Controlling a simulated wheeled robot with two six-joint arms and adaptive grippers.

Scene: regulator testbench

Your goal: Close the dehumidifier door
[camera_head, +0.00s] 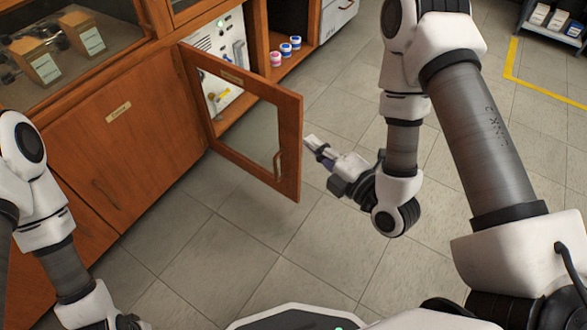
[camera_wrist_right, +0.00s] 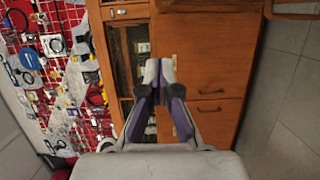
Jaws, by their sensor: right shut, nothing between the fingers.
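The dehumidifier door (camera_head: 292,150) is a wooden frame with a glass pane in the head view. It stands open, swung out from the cabinet over the floor, with its hinge side at the left. A curved handle (camera_head: 277,165) sits near its free edge. Behind it, a white unit with a display (camera_head: 222,45) shows inside the open compartment. My right gripper (camera_head: 312,142) is just right of the door's free edge, pointing toward it; contact cannot be told. Its fingers (camera_wrist_right: 159,72) are together and empty in the right wrist view. My left gripper is out of view; only its arm shows.
A wooden cabinet (camera_head: 135,130) runs along the left, with cardboard boxes (camera_head: 36,60) behind glass above. Small jars (camera_head: 285,50) stand on an open shelf. Tiled floor (camera_head: 250,235) is clear in front of the door. A tool pegboard (camera_wrist_right: 55,75) shows in the wrist view.

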